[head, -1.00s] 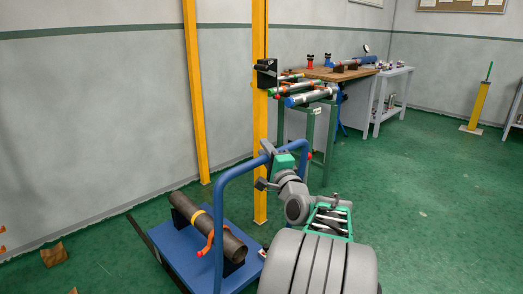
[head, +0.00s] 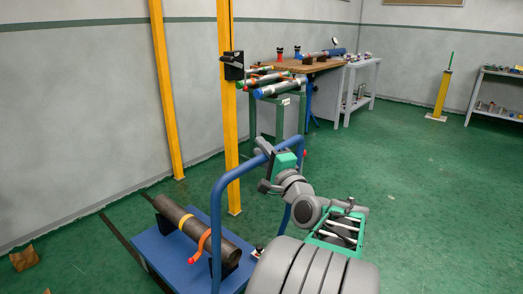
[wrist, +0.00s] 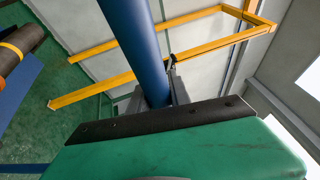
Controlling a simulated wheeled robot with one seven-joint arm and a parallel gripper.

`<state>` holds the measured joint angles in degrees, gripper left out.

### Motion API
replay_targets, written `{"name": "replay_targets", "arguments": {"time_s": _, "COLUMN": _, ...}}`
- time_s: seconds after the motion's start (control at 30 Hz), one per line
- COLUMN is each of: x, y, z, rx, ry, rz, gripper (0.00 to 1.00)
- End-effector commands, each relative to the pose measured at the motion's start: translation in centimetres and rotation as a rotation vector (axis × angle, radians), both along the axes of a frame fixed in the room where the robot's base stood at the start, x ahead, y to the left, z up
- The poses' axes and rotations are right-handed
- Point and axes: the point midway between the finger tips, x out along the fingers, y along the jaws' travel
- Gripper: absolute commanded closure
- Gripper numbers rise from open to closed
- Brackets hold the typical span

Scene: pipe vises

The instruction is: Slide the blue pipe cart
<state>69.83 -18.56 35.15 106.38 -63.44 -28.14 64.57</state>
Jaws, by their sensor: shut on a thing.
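The blue pipe cart (head: 163,246) stands on the green floor at the lower left of the head view. Its tall blue handle frame (head: 216,205) rises at the side nearest me. A dark pipe (head: 196,231) with a yellow band and an orange strap lies on the deck. My gripper (head: 266,150) is shut on the top bar of the handle. In the wrist view the blue handle tube (wrist: 138,45) runs down between the fingers, and the green gripper housing hides part of the grip.
Yellow posts (head: 229,110) stand along the wall behind the cart. A green pipe rack (head: 281,100) and a wooden-topped bench (head: 305,66) are beyond. A yellow stand (head: 442,95) and a shelf (head: 497,92) are at the right. Floor on the right is clear.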

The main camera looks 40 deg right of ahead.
Motion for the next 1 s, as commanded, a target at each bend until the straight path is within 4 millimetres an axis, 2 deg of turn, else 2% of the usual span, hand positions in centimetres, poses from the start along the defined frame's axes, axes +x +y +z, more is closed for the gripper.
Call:
{"name": "replay_targets", "arguments": {"time_s": 0.13, "x": -0.2, "y": -0.2, "z": -0.5, "rx": 0.008, "ry": 0.005, "rz": -0.006, "gripper": 1.0}}
{"name": "replay_targets", "arguments": {"time_s": 0.17, "x": -0.2, "y": -0.2, "z": -0.5, "rx": 0.008, "ry": 0.005, "rz": -0.007, "gripper": 0.76}}
{"name": "replay_targets", "arguments": {"time_s": 0.4, "x": -0.1, "y": -0.1, "z": -0.3, "rx": 0.006, "ry": 0.003, "rz": -0.003, "gripper": 0.56}}
{"name": "replay_targets", "arguments": {"time_s": 0.63, "x": 0.0, "y": 0.0, "z": -0.2, "rx": 0.004, "ry": 0.001, "rz": 0.0, "gripper": 0.55}}
{"name": "replay_targets", "arguments": {"time_s": 0.73, "x": -0.6, "y": 0.0, "z": -0.3, "rx": 0.003, "ry": 0.001, "rz": -0.003, "gripper": 0.55}}
{"name": "replay_targets", "arguments": {"time_s": 1.0, "x": -5.7, "y": 1.4, "z": -1.2, "rx": 0.007, "ry": 0.002, "rz": -0.009, "gripper": 0.55}}
